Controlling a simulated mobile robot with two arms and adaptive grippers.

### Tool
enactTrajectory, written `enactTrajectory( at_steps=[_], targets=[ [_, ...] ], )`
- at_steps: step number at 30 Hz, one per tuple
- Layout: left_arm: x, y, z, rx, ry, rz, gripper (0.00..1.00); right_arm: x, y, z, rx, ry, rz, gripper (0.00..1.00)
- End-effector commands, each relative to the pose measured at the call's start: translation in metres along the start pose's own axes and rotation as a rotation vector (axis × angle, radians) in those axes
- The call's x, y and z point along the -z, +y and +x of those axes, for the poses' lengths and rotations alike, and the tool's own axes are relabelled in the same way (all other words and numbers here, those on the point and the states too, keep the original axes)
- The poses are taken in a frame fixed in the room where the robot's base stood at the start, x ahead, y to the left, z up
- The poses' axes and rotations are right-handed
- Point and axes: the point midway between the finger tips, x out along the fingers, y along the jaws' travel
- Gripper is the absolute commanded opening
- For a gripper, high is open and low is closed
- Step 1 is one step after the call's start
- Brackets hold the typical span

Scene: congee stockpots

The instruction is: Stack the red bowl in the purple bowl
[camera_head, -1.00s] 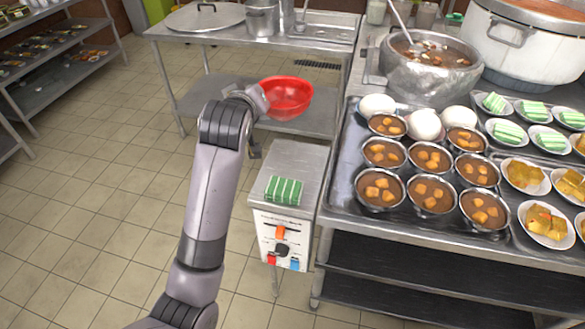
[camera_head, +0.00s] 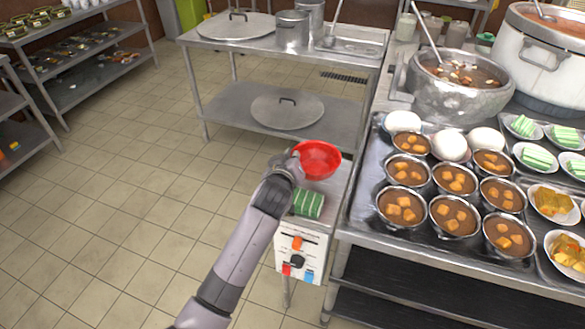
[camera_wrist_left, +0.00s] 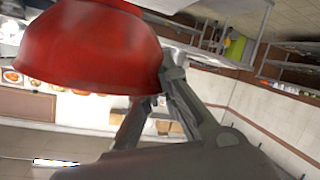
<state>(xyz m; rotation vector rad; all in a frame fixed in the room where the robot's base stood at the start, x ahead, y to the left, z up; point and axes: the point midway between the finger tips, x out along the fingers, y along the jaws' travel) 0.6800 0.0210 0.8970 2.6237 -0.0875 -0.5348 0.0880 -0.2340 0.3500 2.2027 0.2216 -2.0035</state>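The red bowl (camera_head: 318,160) is upright over the back of a small metal stand, and its height above the stand is hard to tell. It also fills the upper left of the left wrist view (camera_wrist_left: 88,48). My left gripper (camera_head: 297,158) is at the bowl's left side, with its fingers (camera_wrist_left: 165,85) closed at the bowl's wall; the fingertips are partly hidden. No purple bowl is visible in these frames. My right gripper is not in view.
A green striped block (camera_head: 308,203) lies on the small stand (camera_head: 338,195). A steel table (camera_head: 215,38) with a lower shelf stands behind. Tiled floor at left is clear.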

Motion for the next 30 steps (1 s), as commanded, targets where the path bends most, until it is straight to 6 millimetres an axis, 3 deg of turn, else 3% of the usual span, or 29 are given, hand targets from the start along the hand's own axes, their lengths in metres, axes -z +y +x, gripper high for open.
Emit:
enactTrajectory(
  at_steps=[6,19,21,30],
  targets=[
    [-0.028,-0.015,0.011,0.002,-0.003,0.002,0.0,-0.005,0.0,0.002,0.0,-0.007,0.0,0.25],
    [-0.034,-0.018,0.014,0.001,-0.002,0.0,0.0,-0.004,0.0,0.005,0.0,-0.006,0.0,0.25],
    [-0.033,-0.018,0.014,0.002,-0.002,0.001,0.08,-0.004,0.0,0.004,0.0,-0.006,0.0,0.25],
    [-0.033,-0.018,0.014,0.002,-0.002,0.001,0.25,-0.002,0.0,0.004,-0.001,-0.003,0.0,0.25]
  ],
)
